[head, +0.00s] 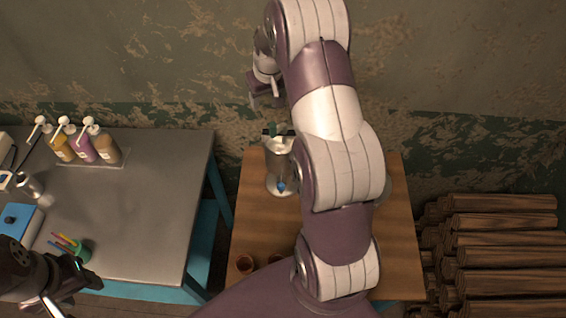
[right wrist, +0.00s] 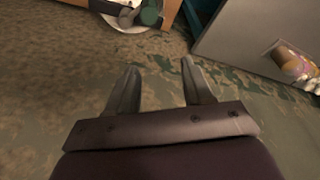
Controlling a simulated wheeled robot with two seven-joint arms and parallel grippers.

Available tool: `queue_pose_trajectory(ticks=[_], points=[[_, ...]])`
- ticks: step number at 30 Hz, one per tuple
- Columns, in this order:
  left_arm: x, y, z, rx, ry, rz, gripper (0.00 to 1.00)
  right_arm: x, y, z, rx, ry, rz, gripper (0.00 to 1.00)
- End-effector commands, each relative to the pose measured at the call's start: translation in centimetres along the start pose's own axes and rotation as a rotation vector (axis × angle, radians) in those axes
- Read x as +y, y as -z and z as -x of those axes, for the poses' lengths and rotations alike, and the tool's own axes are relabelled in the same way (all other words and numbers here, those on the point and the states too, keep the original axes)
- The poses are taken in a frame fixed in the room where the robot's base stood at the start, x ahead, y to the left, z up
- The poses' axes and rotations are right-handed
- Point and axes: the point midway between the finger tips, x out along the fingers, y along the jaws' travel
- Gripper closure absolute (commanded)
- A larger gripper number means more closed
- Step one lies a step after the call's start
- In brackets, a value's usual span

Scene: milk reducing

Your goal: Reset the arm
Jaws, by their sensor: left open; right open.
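My right arm stretches up the middle of the head view, with its gripper (head: 266,98) raised near the back wall. In the right wrist view the two fingers of this gripper (right wrist: 160,78) are spread, with nothing between them. My left gripper (head: 82,277) is at the lower left, over the near part of the grey table, and holds nothing that I can see.
Several pump bottles (head: 82,146) stand at the back of the grey table (head: 150,200). A green cup (head: 83,252) of coloured sticks and a blue box (head: 18,222) are near my left gripper. Brown cups (head: 245,264) sit on the wooden table. Stacked logs (head: 500,250) lie at right.

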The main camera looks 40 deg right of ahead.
Motion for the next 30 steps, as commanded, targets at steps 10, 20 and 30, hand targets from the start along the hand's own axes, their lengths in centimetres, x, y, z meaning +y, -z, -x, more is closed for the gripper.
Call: queue_pose_trajectory(ticks=[10, 20, 30], points=[[0.0, 0.0, -0.1, 0.000, 0.000, 0.000, 0.49, 0.0, 0.0, -0.1, 0.000, 0.000, -0.001, 0.49], [0.0, -0.8, -6.1, -0.001, 0.000, 0.000, 0.49, -7.2, -14.4, -3.5, -0.152, 0.005, -0.065, 0.49], [0.0, -1.6, -13.2, -0.001, 0.000, 0.000, 0.49, -14.5, -25.0, -4.9, -0.130, 0.039, 0.191, 0.49]])
